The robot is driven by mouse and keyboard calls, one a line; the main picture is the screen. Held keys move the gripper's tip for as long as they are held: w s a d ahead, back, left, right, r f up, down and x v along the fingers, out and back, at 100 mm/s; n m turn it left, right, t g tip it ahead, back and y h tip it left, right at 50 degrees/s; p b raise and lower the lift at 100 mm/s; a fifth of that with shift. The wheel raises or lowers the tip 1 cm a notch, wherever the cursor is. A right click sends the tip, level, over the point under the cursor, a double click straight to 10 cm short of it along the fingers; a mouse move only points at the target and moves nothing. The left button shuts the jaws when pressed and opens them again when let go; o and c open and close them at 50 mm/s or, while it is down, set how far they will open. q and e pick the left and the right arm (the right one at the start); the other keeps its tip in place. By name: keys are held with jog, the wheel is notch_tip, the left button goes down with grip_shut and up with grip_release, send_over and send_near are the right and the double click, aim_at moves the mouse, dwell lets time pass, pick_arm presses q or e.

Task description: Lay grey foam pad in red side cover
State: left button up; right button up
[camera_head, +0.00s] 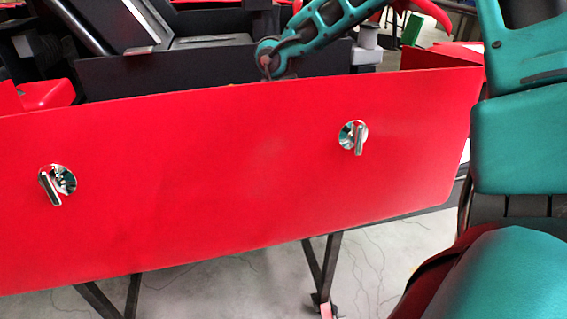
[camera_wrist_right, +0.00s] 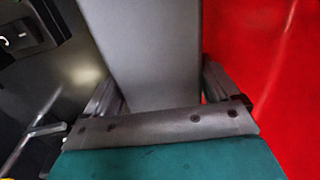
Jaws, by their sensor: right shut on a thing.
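The red side cover (camera_head: 240,180) spans most of the head view as a large upright panel with two metal latches. In the right wrist view, my right gripper (camera_wrist_right: 158,85) is shut on a flat grey piece, the grey foam pad (camera_wrist_right: 150,40), which extends away from between its fingers. A red surface (camera_wrist_right: 265,70), apparently the cover, lies right beside the gripper and pad; whether they touch I cannot tell. My right arm shows at the right of the head view, but its gripper and the pad cannot be made out there. My left gripper is not in view.
The cover's latches (camera_head: 354,137) stick out from its face. Dark stand legs (camera_head: 320,270) reach the pale floor (camera_head: 390,260) below it. Black kart parts (camera_head: 200,75) rise behind its top edge. A slotted teal link (camera_head: 325,25) stands above that edge.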

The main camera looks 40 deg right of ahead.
jog(key=o, duration=0.8)
jog(key=shift+c, duration=0.2)
jog(key=shift+r, duration=0.1)
pick_arm(q)
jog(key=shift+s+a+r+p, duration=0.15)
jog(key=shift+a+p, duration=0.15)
jog(key=shift+p, duration=0.2)
pick_arm(e)
notch_tip(320, 180, up, 13)
jog(key=w, duration=0.1)
jog(key=shift+w+d+f, duration=0.2)
jog(key=shift+w+d, duration=0.05)
jog(key=shift+d, duration=0.2)
